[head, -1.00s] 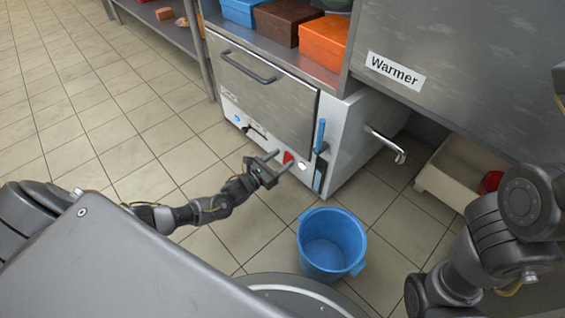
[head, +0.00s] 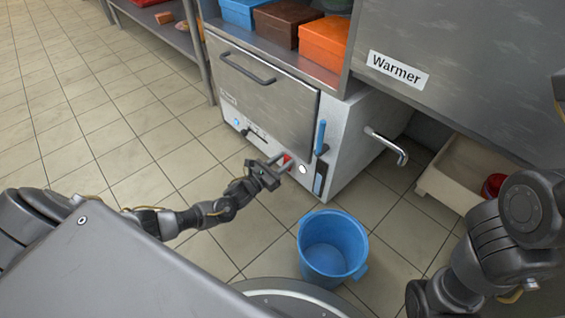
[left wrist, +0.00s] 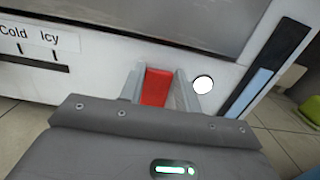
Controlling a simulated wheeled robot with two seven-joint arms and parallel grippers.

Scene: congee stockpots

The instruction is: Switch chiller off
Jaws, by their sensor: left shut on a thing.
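The chiller (head: 265,100) is the grey-and-white cabinet with a door handle on its front. On its lower panel is a red switch (left wrist: 156,87), which sits between the fingers of my left gripper in the left wrist view. A round white light (left wrist: 203,84) is just right of the switch; it also shows in the head view (head: 303,169). My left gripper (head: 277,163) is at the panel and is shut on the red switch. My right gripper is not in view; only part of the right arm shows at the right edge.
A blue bucket (head: 332,245) stands on the floor in front of the chiller. A tap (head: 388,146) sticks out of the cabinet's right side. Blue, brown and orange boxes sit on top. A pale bin (head: 455,175) is at right. Tiled floor at left is clear.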

